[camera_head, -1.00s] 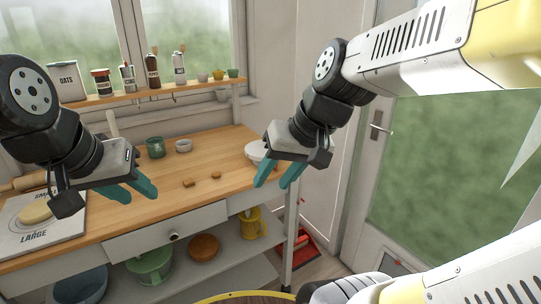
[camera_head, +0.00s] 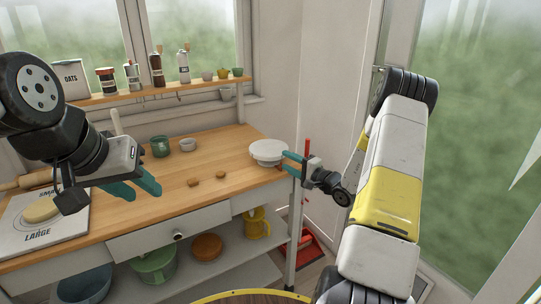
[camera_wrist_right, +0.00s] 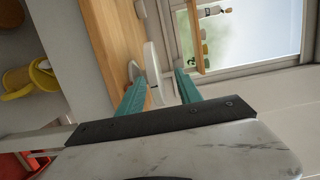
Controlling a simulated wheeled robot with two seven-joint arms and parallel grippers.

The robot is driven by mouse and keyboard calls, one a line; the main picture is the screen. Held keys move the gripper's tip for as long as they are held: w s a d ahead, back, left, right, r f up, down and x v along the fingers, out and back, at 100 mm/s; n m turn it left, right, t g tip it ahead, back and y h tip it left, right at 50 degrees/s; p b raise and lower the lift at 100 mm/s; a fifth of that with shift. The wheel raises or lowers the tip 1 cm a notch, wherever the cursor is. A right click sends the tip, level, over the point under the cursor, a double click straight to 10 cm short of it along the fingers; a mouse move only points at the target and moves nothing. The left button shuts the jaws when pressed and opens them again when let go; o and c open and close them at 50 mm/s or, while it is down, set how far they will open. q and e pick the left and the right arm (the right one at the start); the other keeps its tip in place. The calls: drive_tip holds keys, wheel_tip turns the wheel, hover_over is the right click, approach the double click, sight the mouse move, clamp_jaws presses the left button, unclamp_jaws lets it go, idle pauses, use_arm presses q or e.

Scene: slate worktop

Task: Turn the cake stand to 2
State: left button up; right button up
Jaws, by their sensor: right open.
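The white cake stand (camera_head: 269,150) sits at the right end of the wooden worktop. It also shows edge-on in the right wrist view (camera_wrist_right: 153,65), lying ahead of and between my two teal fingers. My right gripper (camera_head: 288,162) is open at the stand's right edge, with its fingers pointing left. I cannot tell whether the fingers touch the stand. No number marks on the stand are legible. My left gripper (camera_head: 139,186) is open and empty above the left part of the worktop.
A board marked SMALL and LARGE (camera_head: 40,222) lies at the worktop's left. Two small brown pieces (camera_head: 207,178) lie mid-worktop, with a green cup (camera_head: 160,146) and a white bowl (camera_head: 187,144) behind. A yellow jug (camera_head: 257,223) stands on the lower shelf. A wall shelf holds jars.

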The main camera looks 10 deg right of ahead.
sight(281, 158)
drive_tip(key=shift+m+t+h, duration=0.3)
drive_tip(key=shift+m+h, duration=0.2)
drive_tip(key=w, duration=0.2)
drive_tip(key=w+a+f, duration=0.1)
drive_tip(key=w, duration=0.2)
drive_tip(key=w+f, duration=0.1)
drive_tip(key=w, duration=0.1)
drive_tip(key=shift+w+a, duration=0.15)
drive_tip(key=shift+w, duration=0.15)
clamp_jaws()
idle(0.8)
